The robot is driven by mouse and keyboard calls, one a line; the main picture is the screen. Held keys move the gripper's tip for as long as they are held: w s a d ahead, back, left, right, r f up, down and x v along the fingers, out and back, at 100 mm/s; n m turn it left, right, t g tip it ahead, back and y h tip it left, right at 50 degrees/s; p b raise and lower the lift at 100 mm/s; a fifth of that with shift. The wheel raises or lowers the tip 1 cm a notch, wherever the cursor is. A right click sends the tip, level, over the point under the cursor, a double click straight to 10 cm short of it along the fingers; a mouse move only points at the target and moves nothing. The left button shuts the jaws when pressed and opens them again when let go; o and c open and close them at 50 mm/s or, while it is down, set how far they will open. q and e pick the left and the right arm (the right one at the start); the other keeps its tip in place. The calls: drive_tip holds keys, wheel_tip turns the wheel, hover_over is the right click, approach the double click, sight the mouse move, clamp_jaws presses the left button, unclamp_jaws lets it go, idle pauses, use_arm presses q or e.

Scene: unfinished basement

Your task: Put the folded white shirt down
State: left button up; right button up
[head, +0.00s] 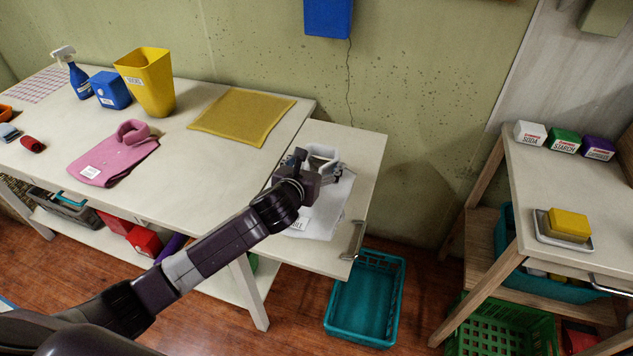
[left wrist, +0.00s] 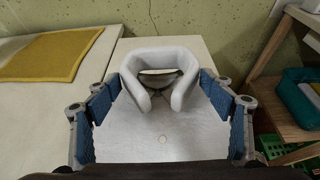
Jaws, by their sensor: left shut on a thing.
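The folded white shirt (head: 328,212) has an upright, rounded collar and is partly hidden by my left gripper (head: 318,172) in the head view. The shirt is over the small pale side surface (head: 362,160) at the right end of the long table. In the left wrist view, the shirt (left wrist: 185,140) lies flat between the blue finger pads, with its collar towards the far side. My left gripper (left wrist: 160,95) is shut on the shirt. I cannot tell whether the shirt's underside touches the surface. My right gripper is not in view.
The long table (head: 215,165) holds a pink folded shirt (head: 112,160), a yellow cloth (head: 240,116) and a yellow bin (head: 148,82). A teal basket (head: 366,300) is on the floor below. A second table (head: 560,190) stands at right, with labelled boxes and a yellow sponge (head: 568,224).

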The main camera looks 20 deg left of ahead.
use_arm(q)
wheel_tip(320, 180, down, 2)
drive_tip(key=shift+f, duration=0.1)
wheel_tip(320, 180, down, 4)
drive_tip(key=shift+f, duration=0.15)
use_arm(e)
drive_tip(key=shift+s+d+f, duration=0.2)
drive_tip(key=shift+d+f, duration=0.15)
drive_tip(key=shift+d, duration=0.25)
use_arm(q)
drive_tip(key=shift+b, duration=0.3)
drive_tip(key=o, duration=1.3)
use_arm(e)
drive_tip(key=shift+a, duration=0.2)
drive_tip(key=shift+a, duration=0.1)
